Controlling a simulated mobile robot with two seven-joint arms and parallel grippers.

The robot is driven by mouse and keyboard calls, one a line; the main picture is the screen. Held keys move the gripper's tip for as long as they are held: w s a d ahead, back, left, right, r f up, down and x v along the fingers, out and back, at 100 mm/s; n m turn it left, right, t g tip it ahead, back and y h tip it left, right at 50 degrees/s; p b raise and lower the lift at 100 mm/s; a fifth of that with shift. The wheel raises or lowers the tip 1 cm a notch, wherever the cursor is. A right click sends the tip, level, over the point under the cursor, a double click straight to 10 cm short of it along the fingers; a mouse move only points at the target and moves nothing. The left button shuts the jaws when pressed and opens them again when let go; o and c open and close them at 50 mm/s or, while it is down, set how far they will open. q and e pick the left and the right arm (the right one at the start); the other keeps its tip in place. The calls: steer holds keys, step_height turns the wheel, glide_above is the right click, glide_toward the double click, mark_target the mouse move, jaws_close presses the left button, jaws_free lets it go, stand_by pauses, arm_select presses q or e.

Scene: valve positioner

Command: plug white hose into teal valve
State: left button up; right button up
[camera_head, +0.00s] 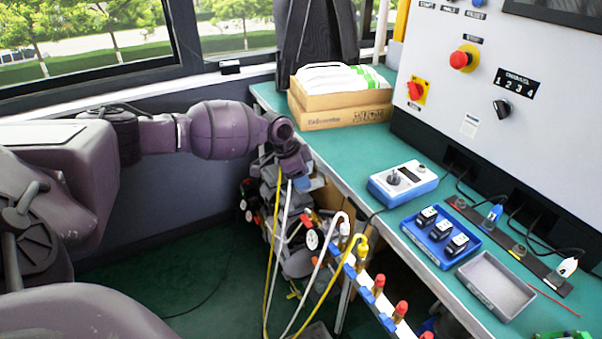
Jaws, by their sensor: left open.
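My left gripper (298,178) is open at the end of my left arm, above the cluttered space beside the bench. A white hose (317,272) arches over a white connector (344,232) on the rack rail and loops down toward the floor. Another white length (282,225) hangs from just below my left gripper; I cannot tell whether the jaws touch it. A yellow hose (270,250) runs alongside, with a yellow connector (362,248) on the rail. I cannot pick out a teal valve for sure; the area behind the hoses is crowded. My right gripper is not in view.
The rail (388,308) carries several red-topped brass fittings. The green bench (372,186) holds a cardboard box (340,118), a white-and-blue device (403,182), a blue tray (431,262) and a grey tray (497,286). A white control panel (540,115) stands behind. The floor at left is mostly clear.

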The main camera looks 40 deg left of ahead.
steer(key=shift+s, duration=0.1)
arm_select(q)
jaws_close()
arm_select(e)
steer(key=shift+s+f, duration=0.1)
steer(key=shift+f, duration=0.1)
arm_select(q)
steer(key=shift+r+p, duration=0.45)
steer(key=shift+r, duration=0.7)
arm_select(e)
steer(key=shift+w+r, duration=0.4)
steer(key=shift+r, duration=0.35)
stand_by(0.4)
arm_select(q)
steer(key=shift+r+p, duration=0.8)
steer(key=shift+r, duration=1.15)
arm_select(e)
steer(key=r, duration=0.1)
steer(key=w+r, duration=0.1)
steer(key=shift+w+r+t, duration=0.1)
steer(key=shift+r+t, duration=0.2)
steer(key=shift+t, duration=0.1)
arm_select(q)
steer(key=shift+f, duration=0.1)
